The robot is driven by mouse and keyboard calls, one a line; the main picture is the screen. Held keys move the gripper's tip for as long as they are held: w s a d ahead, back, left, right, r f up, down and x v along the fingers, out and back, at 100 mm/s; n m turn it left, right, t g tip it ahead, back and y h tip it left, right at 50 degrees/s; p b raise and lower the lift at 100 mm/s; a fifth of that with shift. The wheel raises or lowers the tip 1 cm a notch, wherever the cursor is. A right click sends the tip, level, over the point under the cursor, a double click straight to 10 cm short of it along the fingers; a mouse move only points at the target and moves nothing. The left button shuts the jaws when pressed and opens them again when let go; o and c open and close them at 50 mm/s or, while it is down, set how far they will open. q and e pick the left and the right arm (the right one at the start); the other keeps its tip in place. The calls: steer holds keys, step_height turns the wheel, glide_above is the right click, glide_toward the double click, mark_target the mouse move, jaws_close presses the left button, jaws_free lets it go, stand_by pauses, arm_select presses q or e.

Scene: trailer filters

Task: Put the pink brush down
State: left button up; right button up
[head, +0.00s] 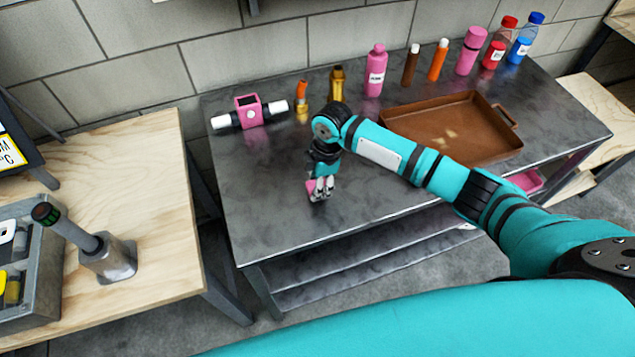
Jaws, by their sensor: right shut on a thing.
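My right gripper (321,189) points down over the front middle part of the grey metal table (262,205). It is shut on a small pink thing, which I take for the pink brush (311,188). Only a bit of pink shows beside the fingers; the rest is hidden by the gripper. The brush is at or just above the tabletop; I cannot tell whether it touches. My left gripper is not in view.
A brown tray (488,152) lies on the right of the table. Several bottles and sticks, including a pink bottle (375,72), line the back. A pink device with white ends (249,112) lies back left. The front left tabletop is clear. A wooden table (160,165) stands left.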

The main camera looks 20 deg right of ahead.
steer(key=shift+f, duration=0.15)
steer(key=o, duration=1)
steer(key=r, duration=0.4)
steer(key=d+r, duration=0.1)
steer(key=r, duration=0.3)
steer(key=r+b, duration=0.1)
steer(key=r, duration=0.3)
steer(key=shift+d+r, duration=0.1)
steer(key=shift+d, duration=0.3)
